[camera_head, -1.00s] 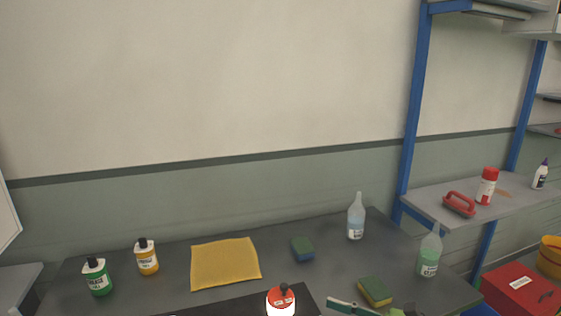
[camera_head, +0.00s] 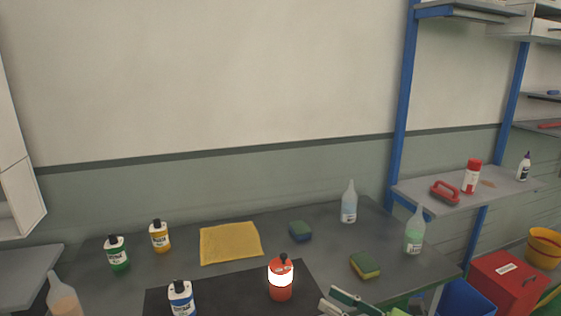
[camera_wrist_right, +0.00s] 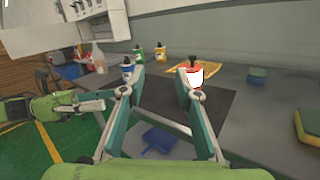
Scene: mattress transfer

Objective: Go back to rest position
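My right gripper (camera_head: 350,301) shows at the bottom of the head view, right of a red bottle with a white label (camera_head: 281,282). In the right wrist view the right gripper's fingers (camera_wrist_right: 160,78) are spread apart with nothing held between them. The red bottle (camera_wrist_right: 195,76) appears beyond the right-hand finger, partly covered by it. My left gripper (camera_wrist_right: 92,105) shows at the left of the wrist view, small and low; its finger opening is unclear. It is outside the head view.
The grey table (camera_head: 330,262) carries a dark mat (camera_head: 225,296), a yellow cloth (camera_head: 230,243), a green-blue sponge (camera_head: 300,231), a yellow-green sponge (camera_head: 364,265) and several bottles. A blue-framed shelf (camera_head: 403,100) stands right, near a red box (camera_head: 505,282). A blue dustpan-like item (camera_wrist_right: 160,138) lies below the wrist.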

